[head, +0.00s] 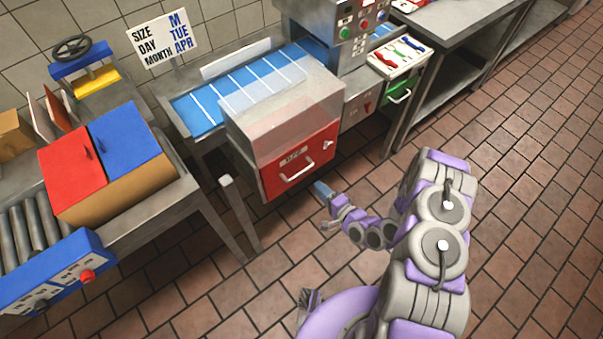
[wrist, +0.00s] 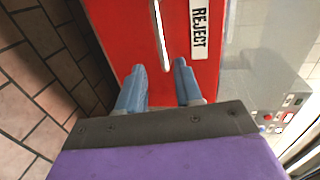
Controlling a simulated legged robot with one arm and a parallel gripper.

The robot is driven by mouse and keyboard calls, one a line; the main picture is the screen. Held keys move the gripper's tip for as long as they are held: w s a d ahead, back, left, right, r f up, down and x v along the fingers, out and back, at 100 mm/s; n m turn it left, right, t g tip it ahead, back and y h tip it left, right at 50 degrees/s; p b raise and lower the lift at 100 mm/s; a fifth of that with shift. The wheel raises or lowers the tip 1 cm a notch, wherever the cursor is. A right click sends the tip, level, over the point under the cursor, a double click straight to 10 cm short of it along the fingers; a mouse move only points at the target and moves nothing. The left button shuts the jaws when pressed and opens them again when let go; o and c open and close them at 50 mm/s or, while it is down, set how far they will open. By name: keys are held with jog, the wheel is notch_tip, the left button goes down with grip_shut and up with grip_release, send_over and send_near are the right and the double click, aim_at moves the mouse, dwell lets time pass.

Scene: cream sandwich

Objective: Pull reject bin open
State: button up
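The reject bin (head: 304,162) is a red drawer front under a clear-topped housing, with a white bar handle and a white label. It looks shut in the head view. In the wrist view the red front (wrist: 120,40) fills the middle, with the REJECT label (wrist: 200,28) to the right of the handle (wrist: 160,35). My gripper (head: 322,205) is in front of the bin, low and slightly right of its handle (head: 297,172). In the wrist view its two blue fingers (wrist: 160,75) are apart with nothing between them. The handle's end lies just beyond the gap, without visible contact.
A blue conveyor (head: 215,100) runs behind the bin's housing. A green drawer (head: 399,92) sits to the right. A grey post (head: 240,210) stands left of the bin. The tiled floor (head: 520,180) is open at right.

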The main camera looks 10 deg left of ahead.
aim_at(301, 172)
jog(key=b+x, duration=0.3)
jog(key=x, duration=0.8)
jog(key=shift+w+a, duration=0.2)
jog(key=shift+a, duration=0.1)
jog(key=shift+c, duration=0.3)
grip_shut()
